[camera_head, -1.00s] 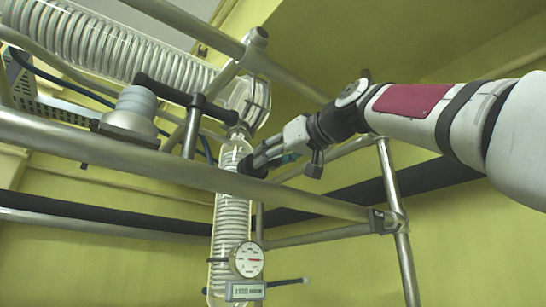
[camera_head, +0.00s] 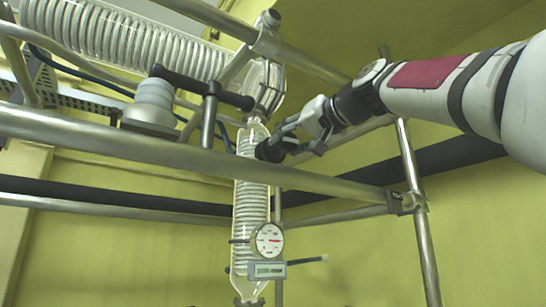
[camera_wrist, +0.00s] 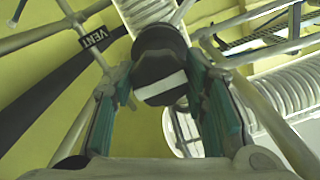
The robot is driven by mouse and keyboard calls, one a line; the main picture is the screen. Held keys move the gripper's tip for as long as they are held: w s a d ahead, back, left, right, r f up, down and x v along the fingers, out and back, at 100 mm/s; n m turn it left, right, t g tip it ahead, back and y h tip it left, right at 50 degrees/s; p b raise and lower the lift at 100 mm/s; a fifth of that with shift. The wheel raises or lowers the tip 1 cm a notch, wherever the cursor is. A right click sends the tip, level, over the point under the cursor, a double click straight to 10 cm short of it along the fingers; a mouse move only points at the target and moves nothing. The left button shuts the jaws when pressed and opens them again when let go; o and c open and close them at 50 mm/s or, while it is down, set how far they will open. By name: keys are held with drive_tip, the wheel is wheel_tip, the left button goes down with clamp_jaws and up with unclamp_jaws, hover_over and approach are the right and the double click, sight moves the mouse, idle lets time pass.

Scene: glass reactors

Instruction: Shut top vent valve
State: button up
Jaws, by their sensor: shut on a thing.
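The top vent valve has a dark knob (camera_wrist: 160,62) with a white stripe across its end. In the wrist view the knob sits between my two teal-lined fingers, and my gripper (camera_wrist: 164,88) is shut on it. In the head view my gripper (camera_head: 272,146) reaches in from the right. The dark knob (camera_head: 268,151) is at its fingertips, beside the upper part of the upright glass coil column (camera_head: 250,205). The valve's inner position is not visible.
A thick metal rail (camera_head: 120,150) crosses in front of the column, with more frame bars around. A horizontal glass coil (camera_head: 125,45) runs at the upper left. A round gauge (camera_head: 269,240) hangs low on the column. Open space lies at the lower right.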

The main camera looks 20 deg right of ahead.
drive_tip(key=o, duration=1.1)
drive_tip(key=shift+o, duration=0.2)
drive_tip(key=shift+s, duration=0.1)
drive_tip(key=v, duration=1.1)
drive_tip(key=shift+s, duration=0.35)
drive_tip(key=shift+d, duration=0.15)
